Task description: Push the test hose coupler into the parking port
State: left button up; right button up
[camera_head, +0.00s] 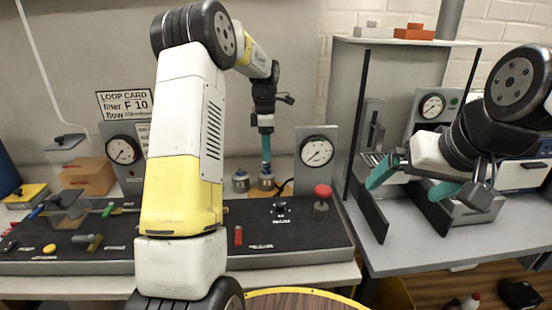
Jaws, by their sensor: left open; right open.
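My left gripper (266,163) points straight down over the back of the dark panel, its teal fingers seen nearly edge-on. It is open. Directly below its fingertips stands a grey metal cylindrical fitting (266,182) with a dark hose (285,187) beside it; this looks like the test hose coupler. Whether the fingers touch it I cannot tell. A similar metal fitting (240,181) stands just to its left. I cannot tell which fitting is the parking port. My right gripper (412,184) is open and empty at the right, its teal fingers spread wide.
The dark panel (325,236) carries a red-topped knob (322,197), a red handle (239,236) and a black valve (281,210). A gauge (317,151) stands behind it. A grey bench (400,250) with a metal fixture (371,212) lies under my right gripper. My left arm hides the panel's middle.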

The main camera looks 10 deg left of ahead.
pick_arm(q)
jog(key=shift+f, duration=2.25)
grip_shut()
dwell(0.8)
jog(key=shift+r, duration=3)
jog(key=shift+s, duration=0.15)
